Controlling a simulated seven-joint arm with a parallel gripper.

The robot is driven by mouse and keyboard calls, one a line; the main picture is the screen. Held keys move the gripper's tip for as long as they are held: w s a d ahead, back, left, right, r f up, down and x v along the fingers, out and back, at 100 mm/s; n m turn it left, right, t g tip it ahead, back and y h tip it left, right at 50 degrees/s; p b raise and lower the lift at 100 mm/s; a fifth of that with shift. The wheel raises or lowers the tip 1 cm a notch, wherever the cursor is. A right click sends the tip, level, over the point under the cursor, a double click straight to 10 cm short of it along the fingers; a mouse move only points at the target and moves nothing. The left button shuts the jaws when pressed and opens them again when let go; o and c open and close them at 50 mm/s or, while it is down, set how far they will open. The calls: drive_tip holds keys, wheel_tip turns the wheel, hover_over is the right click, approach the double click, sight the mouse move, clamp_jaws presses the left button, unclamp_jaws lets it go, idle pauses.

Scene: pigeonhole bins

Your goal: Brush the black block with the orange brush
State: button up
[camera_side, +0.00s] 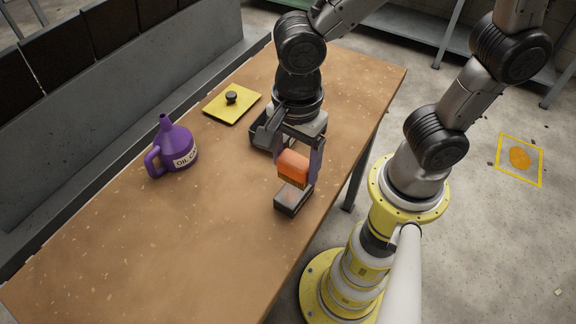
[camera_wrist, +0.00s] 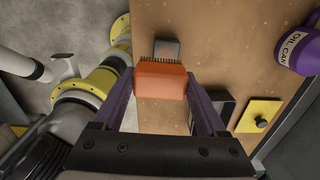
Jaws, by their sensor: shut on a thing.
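My gripper (camera_side: 298,170) has purple fingers and is shut on the orange brush (camera_side: 293,164). The brush also shows in the wrist view (camera_wrist: 161,82), held crosswise between the fingers, with its dark bristles facing the block. The black block (camera_side: 290,203) lies on the table near its edge. Its grey top carries a reddish-brown patch. In the wrist view the block (camera_wrist: 168,47) shows just beyond the bristles, partly hidden by the brush. The bristles are right over or at the block's far end; I cannot tell whether they touch it.
A purple oil can (camera_side: 176,148) stands on the wooden table (camera_side: 140,240) at the left. A yellow plate with a black knob (camera_side: 232,103) lies farther back. A black open box (camera_wrist: 222,103) sits beside my gripper. The front left of the table is clear.

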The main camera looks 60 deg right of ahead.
wheel_tip(320, 180, down, 5)
drive_tip(key=shift+f, duration=0.1)
drive_tip(key=shift+w+f, duration=0.15)
drive_tip(key=shift+f, duration=0.1)
drive_tip(key=shift+w+d+r, duration=0.1)
drive_tip(key=shift+w, duration=0.95)
drive_tip(key=shift+f, duration=0.75)
drive_tip(key=shift+s, duration=0.1)
